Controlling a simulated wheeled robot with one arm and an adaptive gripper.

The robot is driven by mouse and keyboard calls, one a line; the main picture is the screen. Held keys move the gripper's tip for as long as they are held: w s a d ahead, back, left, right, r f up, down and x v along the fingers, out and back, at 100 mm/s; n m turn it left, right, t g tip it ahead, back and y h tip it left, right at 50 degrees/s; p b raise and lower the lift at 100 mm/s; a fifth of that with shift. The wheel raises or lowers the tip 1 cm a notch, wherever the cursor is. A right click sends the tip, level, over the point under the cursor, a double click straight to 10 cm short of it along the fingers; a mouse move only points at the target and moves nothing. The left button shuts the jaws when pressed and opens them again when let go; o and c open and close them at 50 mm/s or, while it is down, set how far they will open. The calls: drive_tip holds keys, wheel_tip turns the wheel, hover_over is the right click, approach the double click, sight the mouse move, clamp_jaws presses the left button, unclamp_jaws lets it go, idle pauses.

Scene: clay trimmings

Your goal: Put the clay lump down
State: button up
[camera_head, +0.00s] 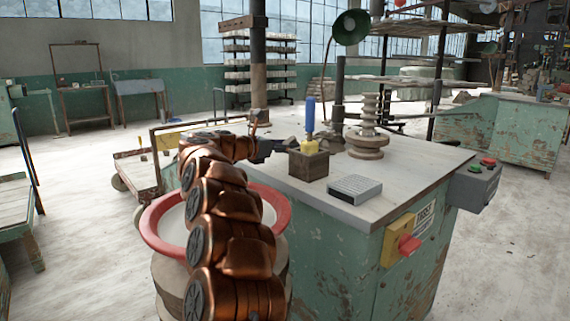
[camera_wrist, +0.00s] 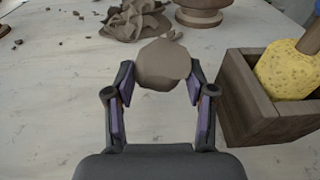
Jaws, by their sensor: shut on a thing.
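The grey-brown clay lump (camera_wrist: 163,65) is round and sits between the fingertips of my gripper (camera_wrist: 160,78) in the wrist view. My gripper is shut on it, with a finger on each side. The lump is over the pale table top (camera_wrist: 60,110); I cannot tell whether it touches the surface. A pile of clay trimmings (camera_wrist: 135,18) lies just beyond it, with small crumbs to the left. In the head view my gripper (camera_head: 270,149) is over the table, left of the wooden box, and the lump cannot be made out clearly.
The wooden box (camera_head: 308,168) holds a yellow sponge (camera_wrist: 288,72) and a blue-handled tool (camera_head: 310,115), close to the right of my gripper. A turned stack (camera_head: 368,140) stands behind. A grey slotted block (camera_head: 355,187) lies in front.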

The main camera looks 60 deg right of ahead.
sight(283, 166)
drive_tip(key=shift+s+a, duration=0.1)
drive_tip(key=shift+s, duration=0.05)
drive_tip(key=shift+a+f+b, duration=0.1)
drive_tip(key=shift+f+b, duration=0.7)
drive_tip(key=shift+f, duration=0.95)
drive_tip(key=shift+f, duration=0.2)
drive_tip(key=o, duration=1.3)
drive_tip(key=shift+r, duration=0.1)
drive_tip(key=shift+r, duration=0.1)
drive_tip(key=shift+a+r, duration=0.1)
drive_tip(key=shift+a, duration=0.15)
drive_tip(key=p+v, duration=0.2)
drive_tip(key=v, duration=0.9)
drive_tip(key=shift+a, duration=0.25)
